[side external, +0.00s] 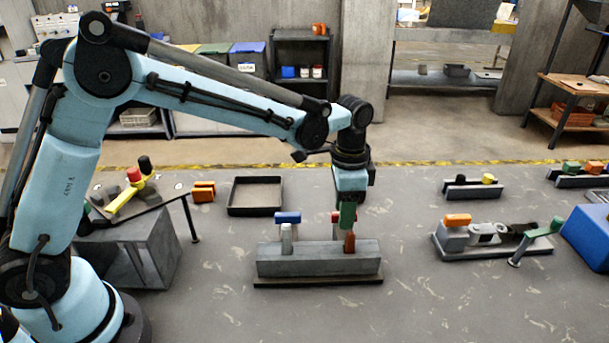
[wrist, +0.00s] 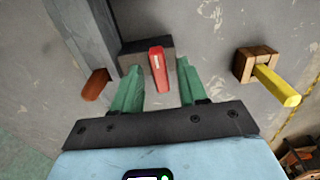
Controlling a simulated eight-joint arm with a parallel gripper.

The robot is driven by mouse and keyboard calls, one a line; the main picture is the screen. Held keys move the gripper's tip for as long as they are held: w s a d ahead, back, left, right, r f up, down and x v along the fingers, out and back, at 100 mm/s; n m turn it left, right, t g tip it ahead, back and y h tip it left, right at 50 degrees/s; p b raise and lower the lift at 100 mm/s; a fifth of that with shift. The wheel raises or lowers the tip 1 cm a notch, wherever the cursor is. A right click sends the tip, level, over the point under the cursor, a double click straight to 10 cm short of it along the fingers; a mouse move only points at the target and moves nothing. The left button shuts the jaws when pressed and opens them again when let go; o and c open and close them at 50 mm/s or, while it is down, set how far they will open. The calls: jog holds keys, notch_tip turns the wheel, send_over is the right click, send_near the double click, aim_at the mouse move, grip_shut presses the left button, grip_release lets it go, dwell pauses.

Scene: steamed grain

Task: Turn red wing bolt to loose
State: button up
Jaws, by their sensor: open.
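The red wing bolt (side external: 349,242) stands at the right end of a long grey block (side external: 310,265). Its top is partly hidden behind a green finger of my gripper (side external: 347,215) in the side view. In the wrist view a red bar (wrist: 157,68) lies between the two green fingers of my gripper (wrist: 158,88). The fingers are open, one on each side of the bar, with a gap showing on both sides. A blue-topped bolt (side external: 287,218) on a pale stem stands at the left end of the same block.
A black tray (side external: 234,209) lies behind the block, with an orange piece (side external: 204,191) beside it. A grey fixture with an orange knob (side external: 457,220) and a green lever (side external: 540,232) is to the right. The floor in front of the block is clear.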

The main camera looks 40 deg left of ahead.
jog(key=shift+c, duration=0.3)
grip_shut()
